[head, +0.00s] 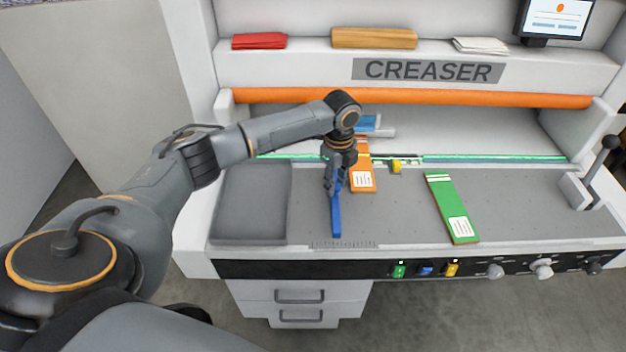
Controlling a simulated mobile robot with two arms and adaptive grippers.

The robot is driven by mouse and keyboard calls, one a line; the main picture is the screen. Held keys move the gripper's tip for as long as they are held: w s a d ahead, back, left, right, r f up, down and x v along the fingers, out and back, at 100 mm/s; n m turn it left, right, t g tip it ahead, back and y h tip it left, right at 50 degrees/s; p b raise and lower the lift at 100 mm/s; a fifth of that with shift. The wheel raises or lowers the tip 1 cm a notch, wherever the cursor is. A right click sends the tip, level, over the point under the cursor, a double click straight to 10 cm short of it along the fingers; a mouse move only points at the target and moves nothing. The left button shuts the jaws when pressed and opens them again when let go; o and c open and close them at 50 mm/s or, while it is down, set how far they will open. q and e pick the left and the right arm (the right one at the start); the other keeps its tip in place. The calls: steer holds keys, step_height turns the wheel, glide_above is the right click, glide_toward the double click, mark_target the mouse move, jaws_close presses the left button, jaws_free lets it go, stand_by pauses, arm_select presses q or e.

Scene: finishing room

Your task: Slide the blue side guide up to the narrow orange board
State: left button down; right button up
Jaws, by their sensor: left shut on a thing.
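The blue side guide (336,218) is a long narrow bar on the grey creaser bed, running from front to back. My left gripper (334,186) is shut on its far part, from above. The narrow orange board (361,172), with a white label at its near end, lies just right of the guide. A small strip of bed shows between the guide and the board's near end. My left wrist and fingers hide the guide's far end and part of the board's left edge. My right gripper is not in view.
A green board (450,205) lies farther right. A dark grey pad (252,203) covers the bed's left end. Bed between the orange and green boards is clear.

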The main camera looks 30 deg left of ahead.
arm_select(q)
steer(key=shift+w+d+f, duration=0.1)
steer(key=shift+w+d, duration=0.3)
steer(key=shift+d, duration=0.2)
steer(key=shift+w+d, duration=0.4)
steer(key=shift+d, duration=0.15)
steer(key=shift+s+a, duration=0.2)
steer(key=shift+a, duration=0.05)
steer(key=c, duration=1)
jaws_free()
steer(key=shift+a, duration=0.1)
steer(key=shift+c, duration=0.2)
step_height(320, 180, up, 12)
steer(key=shift+r, duration=0.1)
